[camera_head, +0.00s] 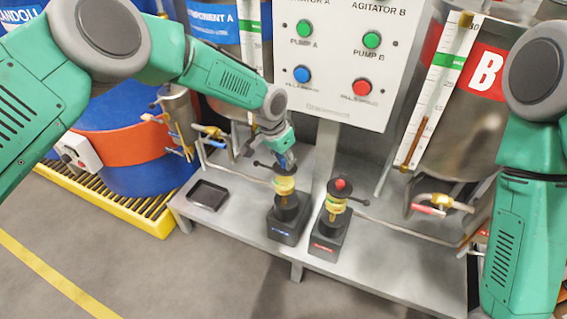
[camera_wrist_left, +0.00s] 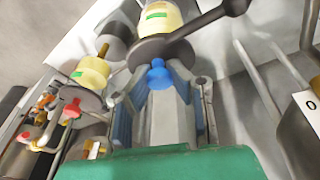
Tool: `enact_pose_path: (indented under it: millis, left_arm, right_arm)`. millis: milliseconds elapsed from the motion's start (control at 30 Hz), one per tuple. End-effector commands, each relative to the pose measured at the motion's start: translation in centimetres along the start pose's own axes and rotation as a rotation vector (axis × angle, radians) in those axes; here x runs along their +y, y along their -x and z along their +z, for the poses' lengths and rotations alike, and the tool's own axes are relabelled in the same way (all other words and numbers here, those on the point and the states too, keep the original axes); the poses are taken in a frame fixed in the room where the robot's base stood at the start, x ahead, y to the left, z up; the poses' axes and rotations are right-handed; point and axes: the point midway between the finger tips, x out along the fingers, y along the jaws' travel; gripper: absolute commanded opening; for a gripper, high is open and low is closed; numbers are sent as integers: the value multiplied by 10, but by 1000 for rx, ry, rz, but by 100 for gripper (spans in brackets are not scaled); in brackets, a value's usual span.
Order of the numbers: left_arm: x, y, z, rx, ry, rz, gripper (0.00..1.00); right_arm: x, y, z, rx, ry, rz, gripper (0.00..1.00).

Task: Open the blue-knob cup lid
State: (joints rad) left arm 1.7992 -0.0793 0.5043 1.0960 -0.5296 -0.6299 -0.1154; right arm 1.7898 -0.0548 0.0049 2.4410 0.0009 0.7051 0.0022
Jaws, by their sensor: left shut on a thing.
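The blue-knob cup (camera_head: 284,186) has a yellow body and stands on a black base on the grey bench, left of the red-knob cup. My left gripper (camera_head: 285,160) comes down on it from above and hides most of its top. In the left wrist view the blue knob (camera_wrist_left: 158,76) sits between the fingers of my left gripper (camera_wrist_left: 157,88), which is shut on it. The dark round lid (camera_wrist_left: 155,48) lies across the cup's yellow body, and its black handle sticks out to the side. My right gripper is out of view.
The red-knob cup (camera_head: 335,205) stands close on the right; its red knob also shows in the wrist view (camera_wrist_left: 71,109). A black tray (camera_head: 208,195) lies at the bench's left. A button panel (camera_head: 340,60) rises behind. Valves and hoses flank both sides.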

Motion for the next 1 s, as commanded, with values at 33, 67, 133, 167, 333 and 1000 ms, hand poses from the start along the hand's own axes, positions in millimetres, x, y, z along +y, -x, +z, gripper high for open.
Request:
enact_pose_path:
  millis: [33,67,133,167,333,1000]
  left_arm:
    - [-4,0,-5,-17,7,3,0]
    - [-5,0,-5,-34,9,9,0]
    - [-6,0,-7,-72,14,23,0]
    - [-6,1,-7,-87,17,29,0]
    - [-6,4,-10,-145,25,55,0]
    - [-4,8,-11,-166,26,66,40]
  right_arm:
    - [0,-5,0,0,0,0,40]
    - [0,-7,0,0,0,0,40]
    - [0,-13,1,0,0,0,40]
    - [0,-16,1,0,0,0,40]
    - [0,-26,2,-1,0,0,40]
    - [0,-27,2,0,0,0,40]
